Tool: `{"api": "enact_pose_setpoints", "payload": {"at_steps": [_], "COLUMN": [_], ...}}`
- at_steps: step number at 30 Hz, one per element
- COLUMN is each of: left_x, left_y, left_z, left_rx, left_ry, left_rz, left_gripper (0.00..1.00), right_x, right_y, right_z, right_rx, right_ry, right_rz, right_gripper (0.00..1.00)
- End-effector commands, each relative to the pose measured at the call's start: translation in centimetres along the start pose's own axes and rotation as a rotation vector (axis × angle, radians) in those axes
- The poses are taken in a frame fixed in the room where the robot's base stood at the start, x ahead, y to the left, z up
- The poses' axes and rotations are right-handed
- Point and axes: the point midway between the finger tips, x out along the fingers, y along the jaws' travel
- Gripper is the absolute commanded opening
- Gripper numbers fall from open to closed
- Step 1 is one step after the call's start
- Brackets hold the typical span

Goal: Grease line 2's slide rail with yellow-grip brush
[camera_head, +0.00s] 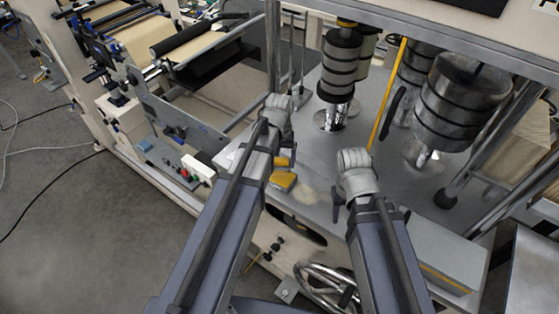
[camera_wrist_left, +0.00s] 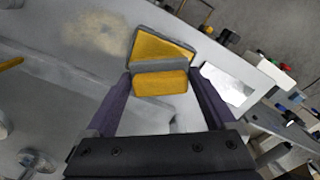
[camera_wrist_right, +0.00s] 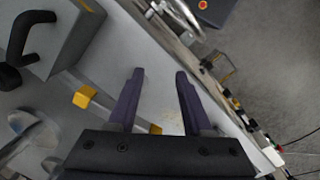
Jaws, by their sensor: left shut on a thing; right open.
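My left gripper (camera_wrist_left: 160,76) is shut on a small yellow block with a grey edge, which looks like the grip of the yellow-grip brush (camera_wrist_left: 160,84). A larger yellow face in a grey frame (camera_wrist_left: 163,47) lies just beyond it; I cannot tell whether both are one piece. In the head view yellow also shows beside my left wrist (camera_head: 283,180). The bristles cannot be made out. My right gripper (camera_wrist_right: 158,76) is open and empty above the grey deck, its fingers apart. I cannot tell which part is line 2's slide rail.
A tan dusty patch (camera_wrist_left: 98,31) marks the deck. Dark banded rollers (camera_head: 464,100) and a slanting yellow bar (camera_head: 388,95) stand behind. A grey box (camera_head: 438,252) sits at right. A handwheel (camera_head: 328,285) hangs below the front edge. A small yellow block (camera_wrist_right: 83,97) shows in the right wrist view.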

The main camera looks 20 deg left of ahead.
Motion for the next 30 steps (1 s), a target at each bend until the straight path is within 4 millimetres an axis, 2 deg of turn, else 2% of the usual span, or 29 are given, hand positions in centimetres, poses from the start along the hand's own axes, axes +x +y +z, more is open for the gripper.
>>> {"api": "enact_pose_setpoints", "payload": {"at_steps": [1, 12, 30], "left_x": [-0.8, -3.4, -3.3], "left_y": [0.0, 0.0, 0.0], "left_z": [0.0, 0.0, 0.0], "left_rx": [0.000, 0.000, 0.000], "left_ry": [0.000, 0.000, 0.000], "left_rz": [0.000, 0.000, 0.000], "left_gripper": [0.45, 0.45, 0.45], "right_x": [-0.8, -3.4, -3.3], "right_y": [0.1, 0.3, 0.3], "right_z": [0.1, 0.2, 0.2], "right_rx": [0.001, 0.007, 0.008], "right_ry": [0.000, 0.000, 0.000], "right_rz": [0.000, -0.002, -0.002], "right_gripper": [0.50, 0.50, 0.50]}}
